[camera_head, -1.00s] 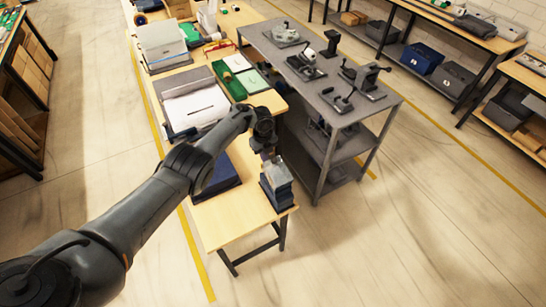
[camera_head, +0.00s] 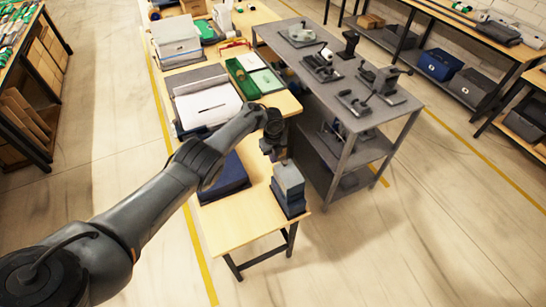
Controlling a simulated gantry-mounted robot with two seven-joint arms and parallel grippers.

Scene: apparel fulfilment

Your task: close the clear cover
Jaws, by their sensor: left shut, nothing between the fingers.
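My left arm comes in from the lower left, and its gripper (camera_head: 274,155) is over the near part of the wooden table. It is shut and empty, just behind and left of a small grey-blue box (camera_head: 289,179) on a dark base. I cannot tell whether they touch. No clear cover can be made out for sure; the pale upper part of this box may be one, but it is too small to tell. My right gripper is not in view.
On the wooden table (camera_head: 235,232) lie a dark blue flat item (camera_head: 228,178), a white sheet on a grey board (camera_head: 207,104) and a green tray (camera_head: 241,78). A grey metal bench (camera_head: 345,125) with several dark fixtures stands close at right. The table's near end is bare.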

